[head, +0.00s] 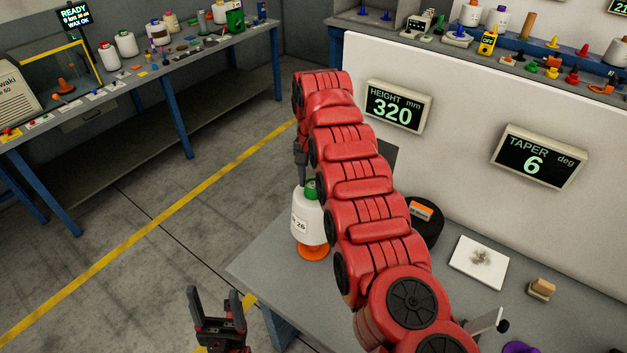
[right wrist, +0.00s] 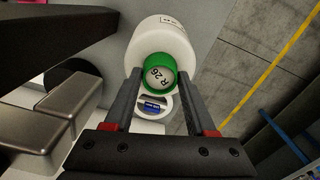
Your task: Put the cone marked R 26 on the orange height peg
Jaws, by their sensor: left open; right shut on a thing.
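The white cone with a green top (right wrist: 160,74), marked R 26, is upright in the right wrist view. In the head view the cone (head: 309,226) stands near the left edge of the grey table, partly hidden by my right arm. The orange peg's base (head: 313,252) shows directly under it; I cannot tell whether the cone rests on it or hangs just above. My right gripper (head: 303,180) reaches down from above, its fingers (right wrist: 158,85) shut on the green top. My left gripper (head: 217,308) is open and empty, in front of the table's left edge.
A black round container with an orange label (head: 421,209), a white pad (head: 478,262) and a small tan block (head: 541,288) lie to the right on the table. Display boxes reading height 320 (head: 395,107) and taper 6 (head: 538,158) are on the white panel behind.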

